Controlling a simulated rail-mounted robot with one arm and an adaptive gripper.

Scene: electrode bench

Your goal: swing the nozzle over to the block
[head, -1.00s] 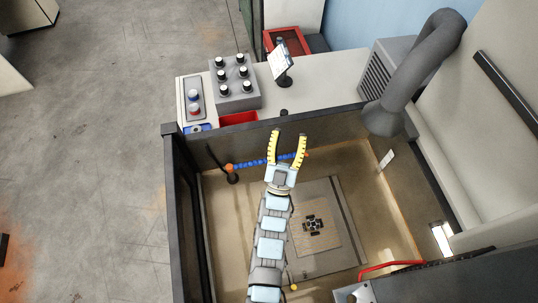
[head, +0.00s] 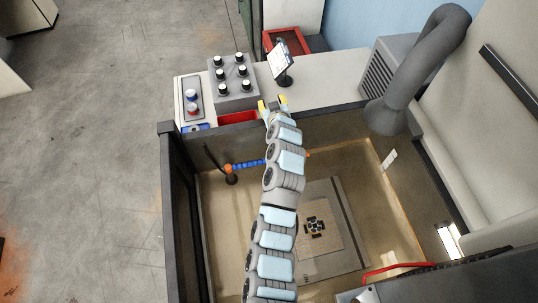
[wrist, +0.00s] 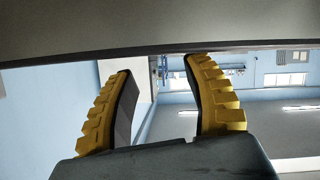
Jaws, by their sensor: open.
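The nozzle (head: 248,163) is a blue segmented hose with an orange joint at its left end, beside a dark round base on the tank floor. It points right across the tank; my arm hides its middle, and a small orange bit shows past the arm. The dark block (head: 314,226) sits on the plate in the tank, right of my arm. My gripper (head: 273,103) is open beyond the nozzle, near the tank's back wall and the red tray in the picture. In the wrist view its yellow fingers (wrist: 158,66) are spread, with nothing between them.
A grey box of black knobs (head: 233,84), a tablet on a stand (head: 281,62) and a red tray (head: 238,118) are near my gripper. A thick grey duct (head: 425,75) rises at the right. A red hose (head: 396,267) lies at the tank's front right.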

